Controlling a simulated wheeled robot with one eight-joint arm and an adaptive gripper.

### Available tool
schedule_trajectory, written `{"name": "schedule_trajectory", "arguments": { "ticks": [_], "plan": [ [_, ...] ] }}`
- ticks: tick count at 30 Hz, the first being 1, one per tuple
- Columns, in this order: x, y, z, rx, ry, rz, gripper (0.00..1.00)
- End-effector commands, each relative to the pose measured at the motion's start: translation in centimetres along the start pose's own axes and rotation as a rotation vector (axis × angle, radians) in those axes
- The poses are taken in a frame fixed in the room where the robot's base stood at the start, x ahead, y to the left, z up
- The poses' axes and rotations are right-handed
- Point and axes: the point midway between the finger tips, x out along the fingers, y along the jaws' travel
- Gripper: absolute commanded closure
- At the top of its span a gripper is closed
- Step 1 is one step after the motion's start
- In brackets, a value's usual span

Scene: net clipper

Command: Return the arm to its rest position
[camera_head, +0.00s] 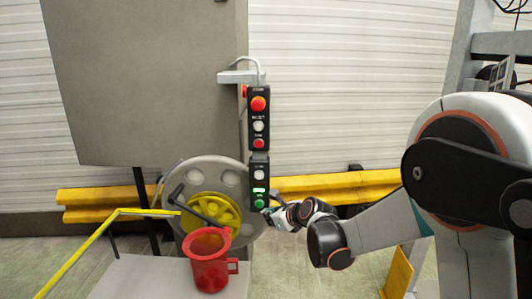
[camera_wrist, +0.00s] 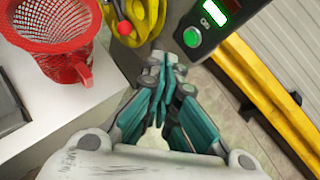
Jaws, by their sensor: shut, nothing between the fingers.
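My gripper (camera_head: 270,214) is at the end of my outstretched arm, close to the lower end of the black control panel (camera_head: 259,150). In the wrist view my gripper (camera_wrist: 160,62) has its teal fingers together at the tips, with nothing between them. The green button (camera_wrist: 192,37) and a lit green display (camera_wrist: 215,12) are just beyond and to the right of the fingertips. I cannot tell whether the fingertips touch the panel. My arm (camera_head: 375,228) reaches from the right side toward the panel.
A red basket (camera_head: 209,273) stands on a pale table (camera_head: 140,280), left of my gripper. Behind it is a grey wheel with a yellow hub (camera_head: 212,212). Yellow rails (camera_head: 340,186) run along the wall. The floor below my arm looks mostly clear.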

Motion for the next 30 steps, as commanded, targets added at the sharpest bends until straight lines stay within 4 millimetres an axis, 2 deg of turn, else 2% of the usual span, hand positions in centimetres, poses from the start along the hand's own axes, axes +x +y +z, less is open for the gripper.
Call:
{"name": "schedule_trajectory", "arguments": {
  "ticks": [1, 3, 14, 23, 30],
  "plan": [
    [-1.8, -0.1, 0.2, -0.080, 0.016, -0.005, 1.00],
    [-3.9, -0.1, 0.4, -0.199, 0.039, -0.009, 1.00],
    [-14.6, 0.5, -0.5, -0.805, 0.170, 0.012, 1.00],
    [-23.1, 2.2, -3.2, -1.298, 0.284, 0.087, 1.00],
    [-29.3, 4.0, -6.5, -1.682, 0.369, 0.189, 1.00]
  ]
}}
